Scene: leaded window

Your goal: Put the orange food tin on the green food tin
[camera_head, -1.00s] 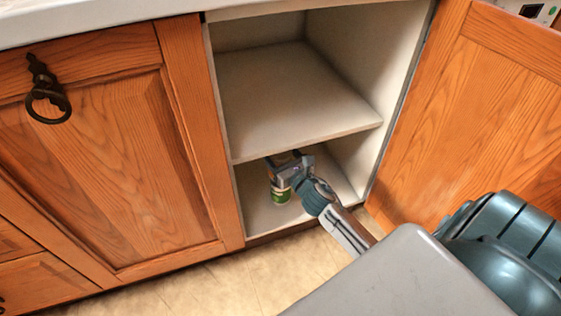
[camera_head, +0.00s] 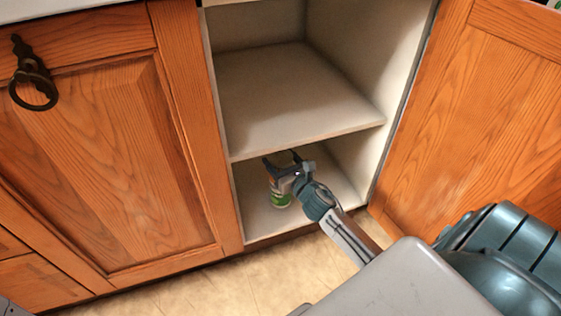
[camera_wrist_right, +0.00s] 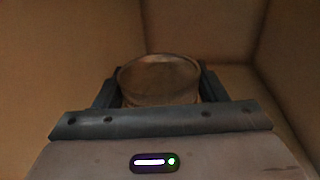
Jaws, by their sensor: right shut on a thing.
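My right gripper (camera_head: 281,163) is inside the lower compartment of the open cupboard. It is shut on a tin, taken as the orange food tin (camera_head: 273,184), whose label is mostly hidden by the fingers. The tin's round metal top (camera_wrist_right: 160,78) shows between the fingers in the right wrist view. Just below the fingers is a green-labelled tin, the green food tin (camera_head: 281,200), on the compartment floor. The held tin appears directly above it; whether they touch I cannot tell.
The middle shelf (camera_head: 295,100) lies close above the gripper and is bare. The cupboard's side wall (camera_head: 345,165) is to the right. The open wooden door (camera_head: 475,130) stands further right. Bare floor (camera_head: 250,285) lies in front.

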